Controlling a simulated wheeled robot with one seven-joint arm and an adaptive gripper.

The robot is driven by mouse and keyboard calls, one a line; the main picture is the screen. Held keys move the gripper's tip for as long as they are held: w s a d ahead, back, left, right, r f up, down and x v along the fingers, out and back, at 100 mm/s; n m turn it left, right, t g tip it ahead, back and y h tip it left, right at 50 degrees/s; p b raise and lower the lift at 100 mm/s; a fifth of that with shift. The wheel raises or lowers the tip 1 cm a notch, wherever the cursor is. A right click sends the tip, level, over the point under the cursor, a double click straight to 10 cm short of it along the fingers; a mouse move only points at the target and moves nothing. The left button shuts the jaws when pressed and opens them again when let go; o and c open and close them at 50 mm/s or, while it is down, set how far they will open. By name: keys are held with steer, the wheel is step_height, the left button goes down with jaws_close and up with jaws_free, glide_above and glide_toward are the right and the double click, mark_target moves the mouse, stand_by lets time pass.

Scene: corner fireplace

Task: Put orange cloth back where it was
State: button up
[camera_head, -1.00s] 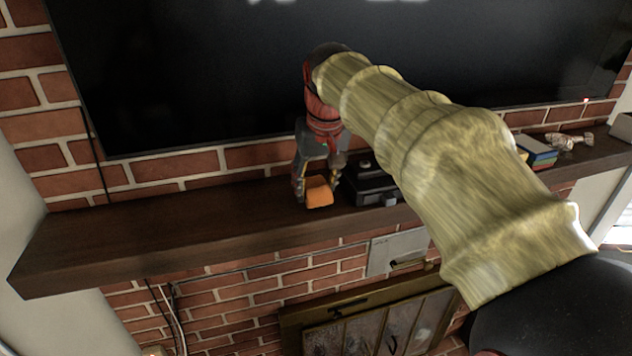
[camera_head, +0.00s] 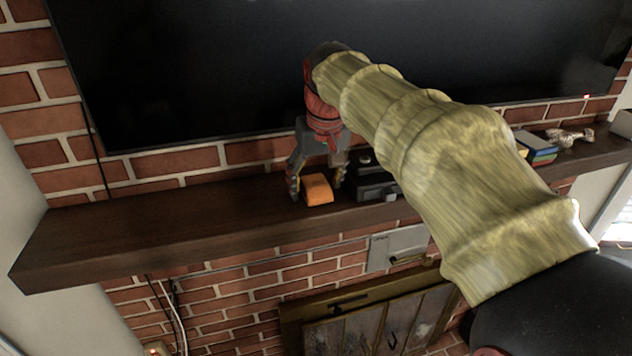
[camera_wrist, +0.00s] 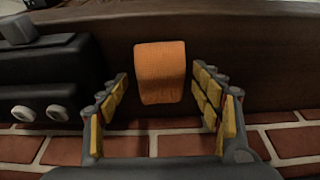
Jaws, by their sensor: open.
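The orange cloth (camera_head: 318,189) is a small folded block on the dark wooden mantel (camera_head: 150,226), just left of a black device. In the wrist view the cloth (camera_wrist: 160,72) lies between and slightly beyond my fingertips, with a gap on both sides. My gripper (camera_head: 317,190) is open, its fingers pointing down on either side of the cloth in the head view. The gripper (camera_wrist: 160,105) also shows in the wrist view with its yellow-padded fingers spread. The cloth appears to rest on the mantel.
The black device (camera_head: 375,181) with knobs stands close to the right finger. A large dark screen (camera_head: 200,75) hangs behind, against the brick wall. Books (camera_head: 537,150) and a pale ornament (camera_head: 570,137) sit farther right. The mantel's left part is bare.

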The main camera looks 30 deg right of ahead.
steer(key=shift+r, duration=0.1)
steer(key=shift+r, duration=0.25)
steer(key=v, duration=1.1)
steer(key=shift+r+b, duration=0.3)
steer(key=s+a+f+n+t, duration=0.1)
steer(key=s+a+f, duration=0.4)
steer(key=s+f, duration=0.4)
steer(key=s+a+f+n+t, duration=0.1)
steer(key=s+a+f, duration=0.4)
steer(key=s+f, duration=0.5)
steer(key=shift+f+y, duration=0.3)
steer(key=shift+f, duration=2.5)
